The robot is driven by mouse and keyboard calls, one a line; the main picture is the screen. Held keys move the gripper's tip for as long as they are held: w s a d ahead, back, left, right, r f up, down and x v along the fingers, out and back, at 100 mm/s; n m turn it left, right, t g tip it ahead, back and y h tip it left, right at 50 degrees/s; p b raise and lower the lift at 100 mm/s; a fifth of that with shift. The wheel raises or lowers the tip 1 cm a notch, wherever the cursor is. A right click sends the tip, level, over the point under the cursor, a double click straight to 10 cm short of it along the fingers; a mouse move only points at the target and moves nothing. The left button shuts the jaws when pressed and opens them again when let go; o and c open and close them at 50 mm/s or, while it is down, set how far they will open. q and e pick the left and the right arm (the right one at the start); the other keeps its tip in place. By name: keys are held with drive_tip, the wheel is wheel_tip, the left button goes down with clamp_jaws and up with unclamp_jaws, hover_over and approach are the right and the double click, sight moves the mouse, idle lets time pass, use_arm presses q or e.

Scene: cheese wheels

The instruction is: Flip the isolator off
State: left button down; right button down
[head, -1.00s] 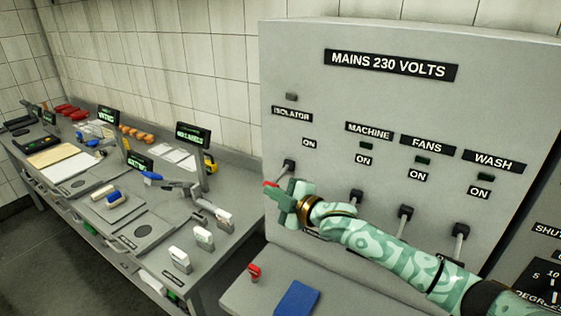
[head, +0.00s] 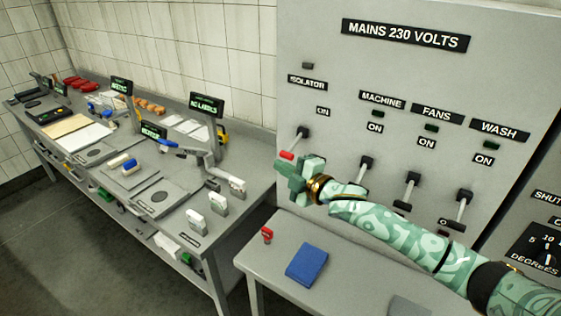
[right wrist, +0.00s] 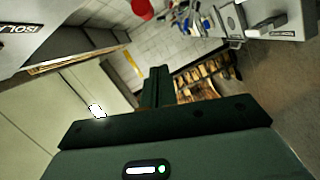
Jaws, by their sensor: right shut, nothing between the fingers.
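The isolator lever (head: 303,133) is on the grey mains panel, below the ISOLATOR label (head: 307,83). Its black knob is up, near the ON label. A red piece (head: 287,155) shows just below and left of it; I cannot tell whether it is part of the lever. My right gripper (head: 287,178) is shut and empty, just below the red piece; I see no contact with the lever. In the right wrist view the shut fingers (right wrist: 156,88) point away, a red round piece (right wrist: 142,8) is at the top, and part of the isolator label (right wrist: 18,28) is at left.
Below are a grey table (head: 345,262), a blue block (head: 306,262) and a small red item (head: 267,234). A cluttered bench (head: 242,190) lies left.

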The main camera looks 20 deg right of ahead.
use_arm(q)
drive_tip(key=shift+w+d+f, duration=0.2)
drive_tip(key=shift+w+d, duration=0.15)
drive_tip(key=shift+d, duration=0.25)
use_arm(e)
drive_tip(key=d+v, duration=0.1)
drive_tip(key=v, duration=0.7)
drive_tip(key=shift+f, duration=0.25)
use_arm(q)
drive_tip(key=shift+a, duration=0.15)
